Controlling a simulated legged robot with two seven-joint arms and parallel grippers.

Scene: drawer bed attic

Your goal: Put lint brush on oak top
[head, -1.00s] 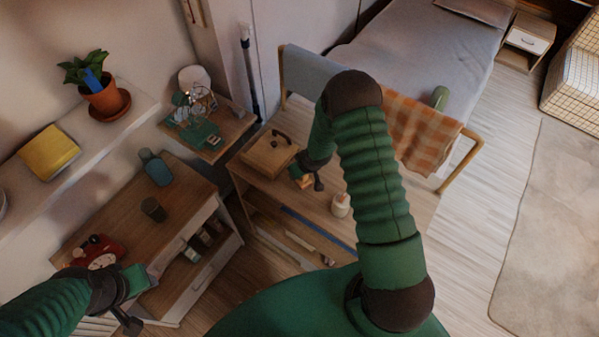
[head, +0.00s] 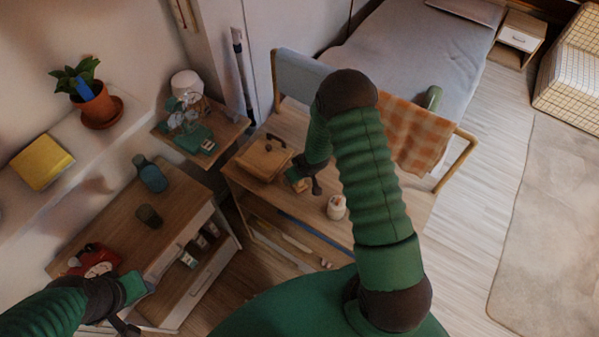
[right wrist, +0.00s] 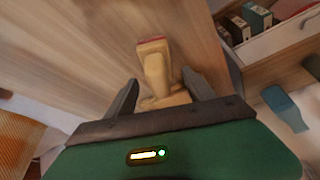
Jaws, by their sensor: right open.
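The lint brush, a pale wooden piece with a red edge, lies on a wooden top (right wrist: 80,45) in the right wrist view. Its handle (right wrist: 156,72) is between the spread fingers of my right gripper (right wrist: 160,80), with a visible space on each side. In the head view my right gripper (head: 308,178) is low over the wooden table (head: 285,200), and its arm hides part of that table. A brown-topped cabinet (head: 185,205) stands to the left; I cannot tell which top is the oak one. My left gripper (head: 128,305) is near this cabinet's front, its fingers partly cut off.
A lidded wooden box (head: 263,160) and a white jar (head: 336,207) stand on the table near my right gripper. The cabinet holds a blue bottle (head: 152,177), a dark cup (head: 149,216) and a red item (head: 92,262). A checked orange cloth (head: 408,135) hangs behind.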

